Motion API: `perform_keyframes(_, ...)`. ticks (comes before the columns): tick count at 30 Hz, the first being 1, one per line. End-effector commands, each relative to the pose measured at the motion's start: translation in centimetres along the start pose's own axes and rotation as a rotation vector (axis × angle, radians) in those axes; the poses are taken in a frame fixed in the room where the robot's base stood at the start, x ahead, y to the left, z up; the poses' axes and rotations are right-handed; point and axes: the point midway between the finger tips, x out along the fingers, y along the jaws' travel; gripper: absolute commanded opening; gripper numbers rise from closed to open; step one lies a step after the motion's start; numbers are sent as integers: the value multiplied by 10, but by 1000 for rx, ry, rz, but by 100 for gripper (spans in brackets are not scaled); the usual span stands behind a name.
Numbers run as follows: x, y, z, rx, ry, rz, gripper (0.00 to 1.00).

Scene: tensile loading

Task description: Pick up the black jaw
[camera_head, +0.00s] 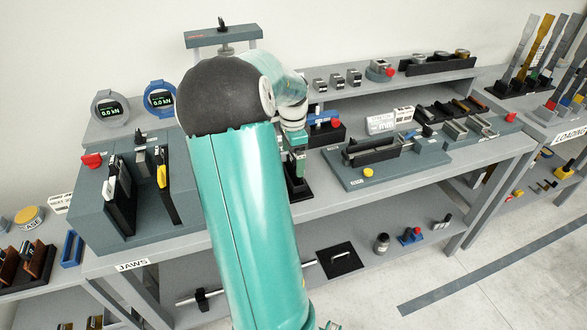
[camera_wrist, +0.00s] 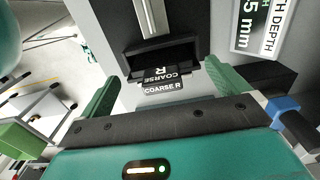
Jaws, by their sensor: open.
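In the wrist view a black jaw (camera_wrist: 158,76) marked "COARSE R" sits at the front of a dark holder with a pale metal strip above it. My gripper (camera_wrist: 162,77) is open, with one green finger to the left of the jaw and one to the right. Gaps show between the fingers and the jaw, and nothing is gripped. In the head view my gripper (camera_head: 297,158) points down at a dark stand on the bench, and my arm hides much of that area.
The grey bench (camera_head: 215,237) has a "JAWS" label. A fixture block (camera_head: 90,215) stands at left, near two round gauges (camera_head: 160,98). A blue and black device (camera_head: 325,128) is close to my gripper. A grey fixture (camera_head: 385,160) lies to the right. A printed sign (camera_wrist: 262,30) stands right of the jaw.

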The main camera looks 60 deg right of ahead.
Motion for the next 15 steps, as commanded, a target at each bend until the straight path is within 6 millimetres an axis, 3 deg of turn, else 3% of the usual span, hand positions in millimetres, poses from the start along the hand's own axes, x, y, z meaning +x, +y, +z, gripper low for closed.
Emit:
perform_keyframes(7, 37, -1, -3, 1, 0, 3, 100)
perform_keyframes(15, 43, -2, -2, 0, 0, 0, 100)
